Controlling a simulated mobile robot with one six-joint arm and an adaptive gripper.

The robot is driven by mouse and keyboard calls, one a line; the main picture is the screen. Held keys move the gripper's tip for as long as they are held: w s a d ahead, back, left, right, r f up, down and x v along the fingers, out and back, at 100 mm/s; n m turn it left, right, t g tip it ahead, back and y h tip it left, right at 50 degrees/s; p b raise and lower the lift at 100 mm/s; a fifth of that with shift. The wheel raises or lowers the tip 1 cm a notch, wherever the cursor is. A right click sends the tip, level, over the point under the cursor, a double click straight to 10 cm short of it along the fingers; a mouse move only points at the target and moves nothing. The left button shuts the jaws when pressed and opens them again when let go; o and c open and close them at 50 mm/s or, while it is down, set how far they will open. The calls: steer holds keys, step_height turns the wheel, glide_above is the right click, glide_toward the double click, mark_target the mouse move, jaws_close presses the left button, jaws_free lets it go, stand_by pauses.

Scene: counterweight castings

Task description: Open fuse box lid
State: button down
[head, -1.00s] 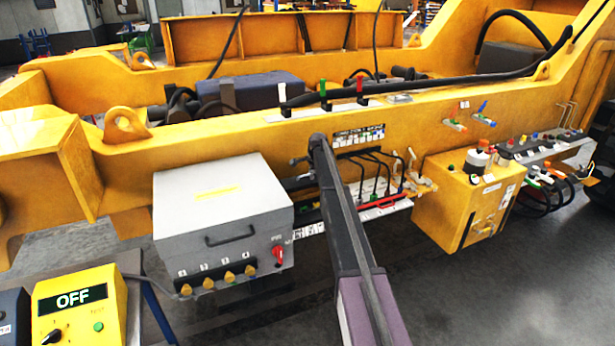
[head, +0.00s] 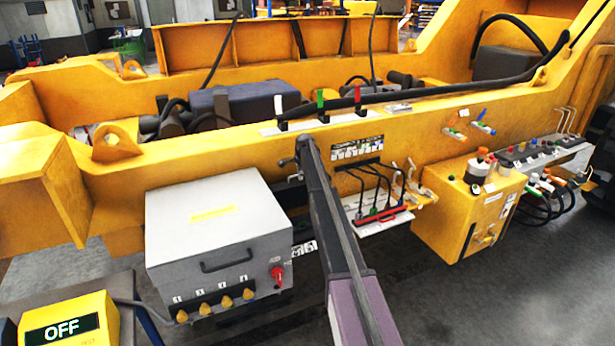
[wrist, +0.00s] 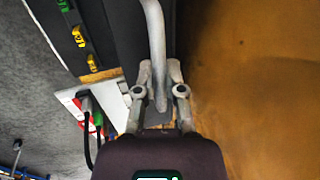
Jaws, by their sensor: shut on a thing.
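My gripper (head: 300,152) is at the far end of my arm, close to the front face of the yellow beam, right of and above the grey box. In the wrist view, my gripper (wrist: 160,95) is shut on a bent grey bar (wrist: 157,40) that runs up between its fingers. The bar lies over a dark panel (wrist: 104,40) with green and yellow parts (wrist: 78,38) along its left side. I cannot tell for sure which part is the fuse box lid. My arm hides most of this spot in the head view.
The grey box (head: 215,235) with a front handle stands left of my arm. A white tray (head: 375,230) with black cables is on the right, then a yellow box (head: 455,225). An OFF display unit (head: 68,325) is at the lower left. Yellow beam (head: 230,140) runs across behind.

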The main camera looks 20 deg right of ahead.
steer(key=shift+w+a+f, duration=0.1)
steer(key=shift+w+a, duration=0.6)
steer(key=shift+w, duration=0.1)
steer(key=shift+s+d, duration=0.1)
steer(key=c, duration=0.7)
jaws_free()
steer(key=shift+d, duration=0.3)
step_height(320, 180, up, 9)
steer(key=p, duration=0.9)
steer(key=shift+r+p, duration=0.3)
steer(key=shift+r, duration=0.05)
